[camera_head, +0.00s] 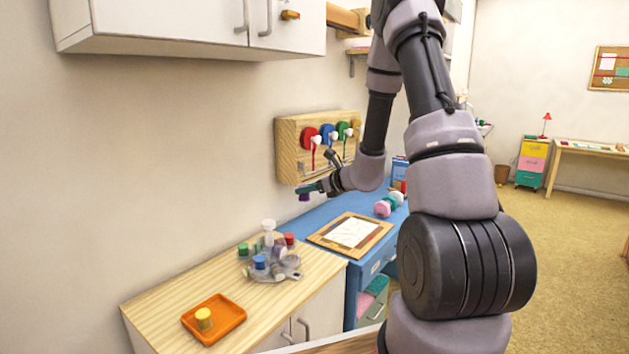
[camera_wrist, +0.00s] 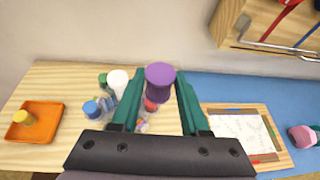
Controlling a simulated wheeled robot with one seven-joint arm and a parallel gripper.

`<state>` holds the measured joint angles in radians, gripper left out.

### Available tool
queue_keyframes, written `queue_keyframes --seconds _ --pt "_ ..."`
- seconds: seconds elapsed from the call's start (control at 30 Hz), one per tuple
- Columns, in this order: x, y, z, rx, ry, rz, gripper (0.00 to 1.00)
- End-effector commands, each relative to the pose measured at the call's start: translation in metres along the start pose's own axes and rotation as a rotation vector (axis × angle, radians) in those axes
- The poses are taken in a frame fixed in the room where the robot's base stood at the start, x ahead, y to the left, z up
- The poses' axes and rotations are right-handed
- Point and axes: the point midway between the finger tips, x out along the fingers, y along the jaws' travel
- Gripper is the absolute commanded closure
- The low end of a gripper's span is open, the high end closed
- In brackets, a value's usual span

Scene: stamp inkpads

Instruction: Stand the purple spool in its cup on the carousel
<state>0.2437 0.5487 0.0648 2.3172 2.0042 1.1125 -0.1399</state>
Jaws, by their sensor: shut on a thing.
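The purple spool (camera_head: 304,197) is held in my gripper (camera_head: 307,189), up in the air in front of the wall. In the wrist view the spool (camera_wrist: 160,77) sits between the green fingertips of my gripper (camera_wrist: 159,86). The grey carousel (camera_head: 287,274) stands below and to the left on the wooden counter, apart from the spool. It carries a white knob and green, blue and red pieces around it. In the wrist view my fingers and the spool hide much of the carousel. I cannot tell which cup is the spool's.
An orange tray (camera_head: 231,312) with a yellow spool (camera_head: 203,318) is at the counter's front left. A framed paper (camera_head: 351,232) lies on the blue cabinet right of the carousel. A wooden wall rack (camera_head: 288,153) with coloured handles hangs behind my gripper.

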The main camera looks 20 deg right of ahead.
Motion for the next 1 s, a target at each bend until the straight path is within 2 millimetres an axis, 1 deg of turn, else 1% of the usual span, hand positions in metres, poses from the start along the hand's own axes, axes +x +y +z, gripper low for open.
queue_keyframes --seconds 0.03,0.17,0.3,0.4,0.5,0.67,0.77,1.0 --pt "0.005 0.003 -0.007 -0.012 0.003 0.031 1.0" --pt "0.018 0.015 -0.026 -0.056 0.002 0.132 1.0" --pt "0.03 0.033 -0.053 -0.105 -0.003 0.269 1.0" --pt "0.036 0.046 -0.074 -0.137 -0.008 0.37 1.0" --pt "0.037 0.056 -0.088 -0.157 -0.013 0.441 1.0" --pt "0.038 0.062 -0.099 -0.169 -0.017 0.488 1.0" --pt "0.04 0.063 -0.103 -0.17 -0.017 0.491 1.0" --pt "0.049 0.064 -0.124 -0.169 -0.016 0.49 1.0"
